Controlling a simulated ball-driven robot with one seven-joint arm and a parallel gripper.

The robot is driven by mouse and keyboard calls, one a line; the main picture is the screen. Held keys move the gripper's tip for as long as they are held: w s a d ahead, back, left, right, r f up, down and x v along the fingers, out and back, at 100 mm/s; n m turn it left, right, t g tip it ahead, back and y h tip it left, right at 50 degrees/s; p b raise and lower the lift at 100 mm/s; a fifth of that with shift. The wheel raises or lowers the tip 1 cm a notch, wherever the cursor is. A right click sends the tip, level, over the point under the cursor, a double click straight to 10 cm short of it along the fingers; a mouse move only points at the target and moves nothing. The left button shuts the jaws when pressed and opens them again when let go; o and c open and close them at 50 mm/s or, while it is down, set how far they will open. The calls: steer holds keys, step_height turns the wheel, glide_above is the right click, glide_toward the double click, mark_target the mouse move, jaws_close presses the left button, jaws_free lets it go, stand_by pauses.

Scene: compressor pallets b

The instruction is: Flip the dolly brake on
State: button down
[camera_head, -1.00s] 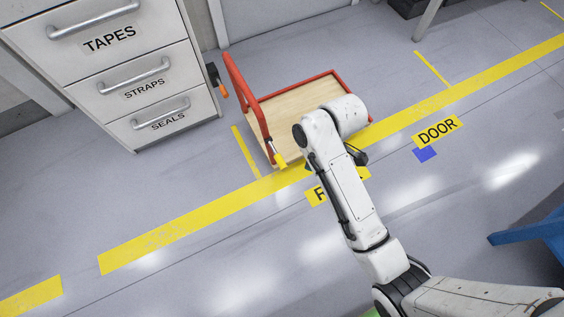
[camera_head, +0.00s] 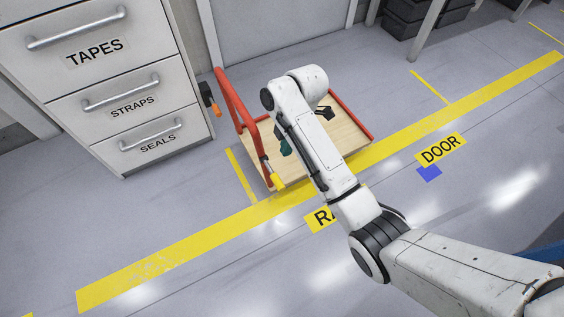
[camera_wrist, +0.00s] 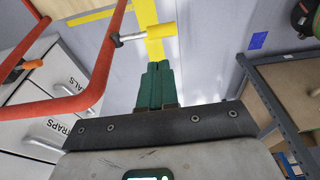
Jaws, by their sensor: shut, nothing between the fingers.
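The dolly (camera_head: 345,137) is a pale wooden deck with a red tubular frame and a red push handle (camera_head: 233,104). The brake lever is a short metal stem with a yellow grip (camera_head: 277,182) at the near left corner, sloping down to the right. In the wrist view the yellow grip (camera_wrist: 148,34) stands out sideways from a red tube. My gripper (camera_wrist: 157,68) has green fingers, closed together and empty, pointing at the grip with a visible gap. In the head view my gripper (camera_head: 285,147) shows partly behind my arm, over the deck, above the grip in the picture.
A drawer cabinet (camera_head: 128,118) stands left of the dolly, with an orange-handled item (camera_head: 214,108) at its side. A yellow floor line (camera_head: 180,250) runs along the dolly's near side. Dark crates (camera_head: 405,35) sit at the back. The floor in front is clear.

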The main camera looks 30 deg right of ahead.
mark_target(279, 180)
steer(key=a+f+b, duration=0.1)
steer(key=f, duration=0.3)
steer(key=f+b, duration=0.2)
steer(key=f, duration=0.3)
steer(key=a+f+b, duration=0.1)
steer(key=f, duration=0.3)
steer(key=shift+a+f+b, duration=0.15)
steer(key=shift+a+b, duration=0.15)
steer(key=shift+b, duration=0.05)
steer(key=shift+s, duration=0.1)
steer(key=shift+s+f+t, duration=0.3)
steer(key=shift+f+t, duration=0.3)
steer(key=shift+t, duration=0.1)
step_height(279, 180, down, 10)
steer(key=w+n+t+b, duration=0.1)
steer(key=w+t+b, duration=0.1)
steer(key=t+b, duration=0.7)
steer(key=shift+r+y+b, duration=0.15)
steer(key=shift+y+b, duration=0.15)
steer(key=shift+b, duration=0.65)
